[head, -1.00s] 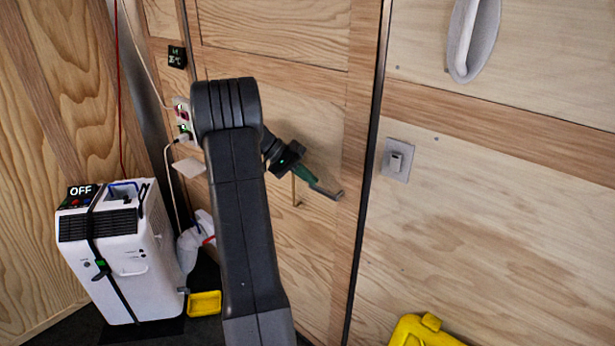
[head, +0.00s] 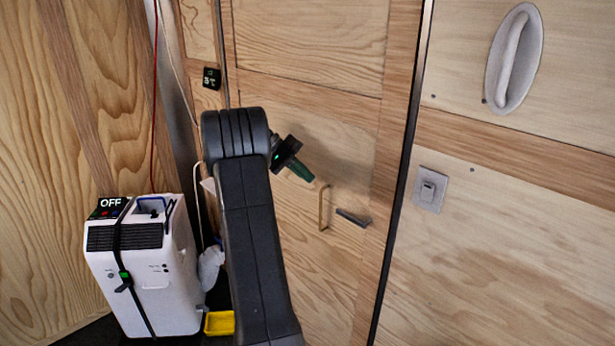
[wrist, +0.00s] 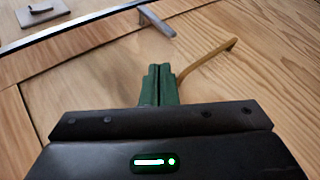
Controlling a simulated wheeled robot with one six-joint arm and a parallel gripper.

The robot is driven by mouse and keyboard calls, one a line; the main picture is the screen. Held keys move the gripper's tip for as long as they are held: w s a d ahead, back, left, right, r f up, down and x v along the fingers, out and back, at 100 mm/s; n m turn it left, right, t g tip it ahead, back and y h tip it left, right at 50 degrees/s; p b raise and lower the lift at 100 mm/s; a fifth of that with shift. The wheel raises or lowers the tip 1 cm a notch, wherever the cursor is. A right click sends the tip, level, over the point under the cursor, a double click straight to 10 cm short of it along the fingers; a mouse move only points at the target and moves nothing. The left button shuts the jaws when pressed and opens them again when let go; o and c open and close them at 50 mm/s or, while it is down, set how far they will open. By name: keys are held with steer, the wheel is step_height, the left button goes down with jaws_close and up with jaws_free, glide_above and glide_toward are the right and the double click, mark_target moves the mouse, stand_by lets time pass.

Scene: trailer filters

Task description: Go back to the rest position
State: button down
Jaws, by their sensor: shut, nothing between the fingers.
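My gripper (head: 303,173) is in front of the wooden door at the middle of the head view, its green fingers pointing right and down. In the wrist view my gripper (wrist: 160,84) has its two green fingers together with nothing between them. A brass pull handle (head: 323,208) and a dark lever (head: 353,217) on the door lie just beyond the fingertips. The wrist view also shows the brass handle (wrist: 208,58) and the lever (wrist: 156,22), beyond the fingers. In the head view the fingers look apart from both.
On the right panel are a recessed grip (head: 513,58) and a latch plate (head: 430,189).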

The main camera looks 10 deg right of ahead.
steer(key=shift+d, duration=0.1)
steer(key=shift+s+r+x, duration=0.1)
steer(key=shift+s+x, duration=0.1)
steer(key=shift+x, duration=1.7)
steer(key=shift+s+r+x, duration=0.1)
steer(key=shift+s+x, duration=0.1)
steer(key=shift+x, duration=1.7)
steer(key=shift+s+r+x, duration=0.1)
steer(key=shift+s+x, duration=0.1)
steer(key=shift+x, duration=1.7)
steer(key=shift+s, duration=0.1)
